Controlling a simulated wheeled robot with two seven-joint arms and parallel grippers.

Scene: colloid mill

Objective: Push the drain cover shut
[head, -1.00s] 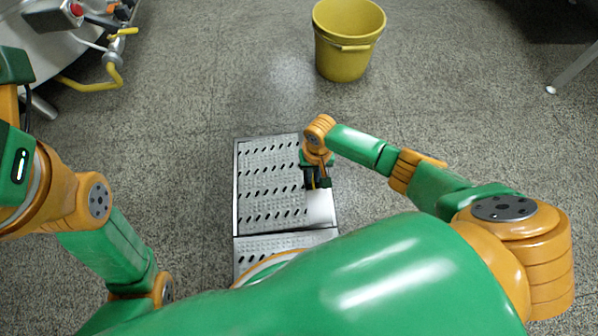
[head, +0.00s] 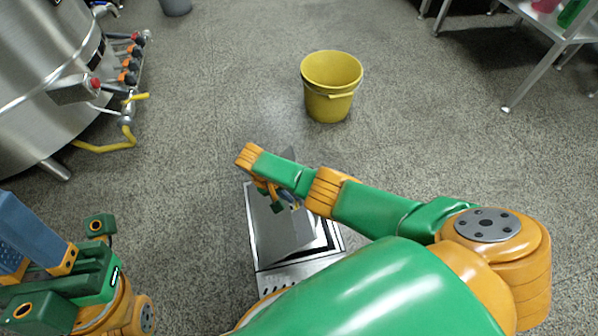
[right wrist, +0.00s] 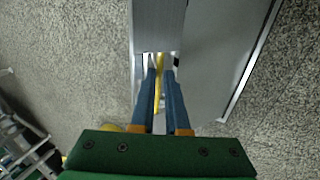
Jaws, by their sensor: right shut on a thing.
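The drain cover (head: 282,236) is a grey metal plate in the floor, lifted and tilted up steeply from its frame (head: 252,225). In the right wrist view a grey metal plate (right wrist: 205,60) fills the upper right. My right gripper (head: 287,200) is at the raised cover, partly hidden by its own arm. In the right wrist view its blue fingers (right wrist: 161,72) are close together at a grey metal part (right wrist: 158,28), shut on the cover; the exact contact is hard to see. My left gripper (head: 22,235) is at the far left, away from the cover, its fingertips partly cut off.
A slotted floor plate (head: 285,284) lies nearer me. A yellow bucket (head: 331,88) stands beyond the drain. A steel vessel (head: 40,80) with a yellow pipe is at the left, a metal table (head: 545,35) at the upper right. Speckled floor around is clear.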

